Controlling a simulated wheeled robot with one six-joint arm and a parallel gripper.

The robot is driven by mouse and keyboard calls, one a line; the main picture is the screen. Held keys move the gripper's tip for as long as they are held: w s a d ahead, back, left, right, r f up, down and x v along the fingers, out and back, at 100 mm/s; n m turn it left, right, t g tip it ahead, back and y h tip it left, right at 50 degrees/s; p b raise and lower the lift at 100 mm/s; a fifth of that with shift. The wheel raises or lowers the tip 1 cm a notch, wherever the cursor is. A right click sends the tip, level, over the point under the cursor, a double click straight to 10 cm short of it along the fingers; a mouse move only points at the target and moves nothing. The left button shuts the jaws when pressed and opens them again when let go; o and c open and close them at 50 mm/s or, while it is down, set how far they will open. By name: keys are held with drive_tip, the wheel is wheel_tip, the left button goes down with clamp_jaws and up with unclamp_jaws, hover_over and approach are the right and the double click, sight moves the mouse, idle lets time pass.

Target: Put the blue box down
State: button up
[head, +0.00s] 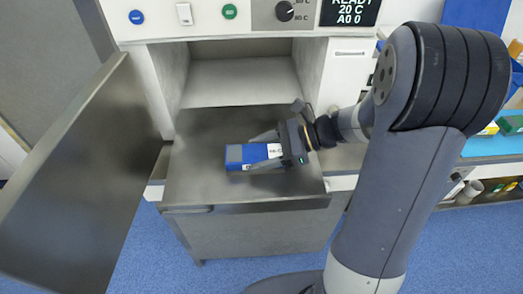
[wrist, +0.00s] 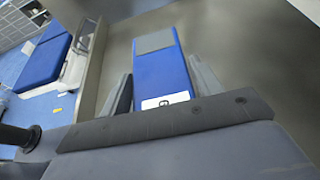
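The blue box (head: 236,157) has a grey end panel and a white label, and lies flat between the fingers of my gripper (head: 262,152). The box is over the middle of a grey metal surface (head: 200,190) in front of an open compartment. I cannot tell whether its underside touches this surface.
An open metal door (head: 70,175) stands to the left. The compartment (head: 240,82) behind the box looks empty. Knob, buttons and a display (head: 350,12) are above it. A blue-topped table (head: 495,145) with coloured items is at right. Bare metal lies around the box.

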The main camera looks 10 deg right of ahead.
drive_tip(key=o, duration=0.3)
drive_tip(key=shift+o, duration=0.2)
drive_tip(key=shift+r, duration=0.3)
drive_tip(key=shift+d, duration=0.4)
drive_tip(key=b+v, duration=0.1)
drive_tip(key=v, duration=1)
drive_tip(key=shift+d, duration=0.15)
